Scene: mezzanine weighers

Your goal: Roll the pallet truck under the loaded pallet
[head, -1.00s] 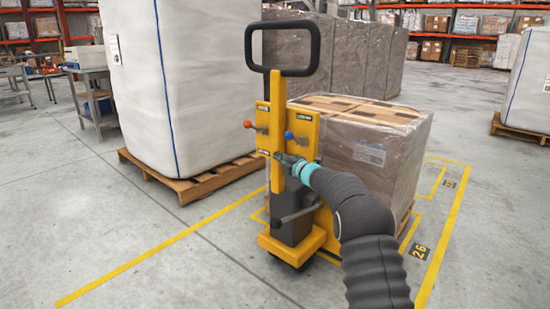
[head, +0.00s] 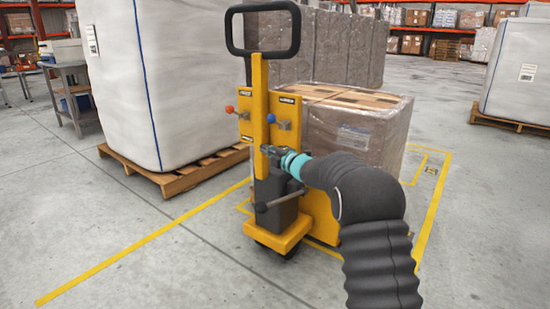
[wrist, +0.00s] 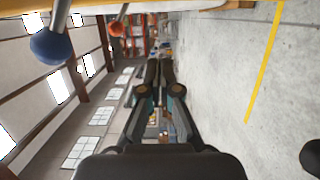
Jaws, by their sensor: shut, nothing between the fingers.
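The pallet truck (head: 259,85) is yellow, with a black loop handle (head: 263,52) on top, a red knob and a blue knob (head: 270,118). It stands upright on the floor, close in front of the loaded pallet. The load (head: 372,135) is plastic-wrapped cartons; the pallet under it and the truck's forks are hidden. My gripper (head: 268,151) is at the truck's front, below the blue knob, with its fingers shut and empty. I cannot tell whether it touches the truck. The wrist view shows the fingers together (wrist: 160,72) and the blue knob at upper left.
A tall white bulk bag (head: 175,75) on a wooden pallet (head: 180,178) stands close at left, another at far right. Yellow floor lines (head: 140,243) border the load's bay. Grey wrapped stacks (head: 335,50) stand behind. Floor at front left is clear.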

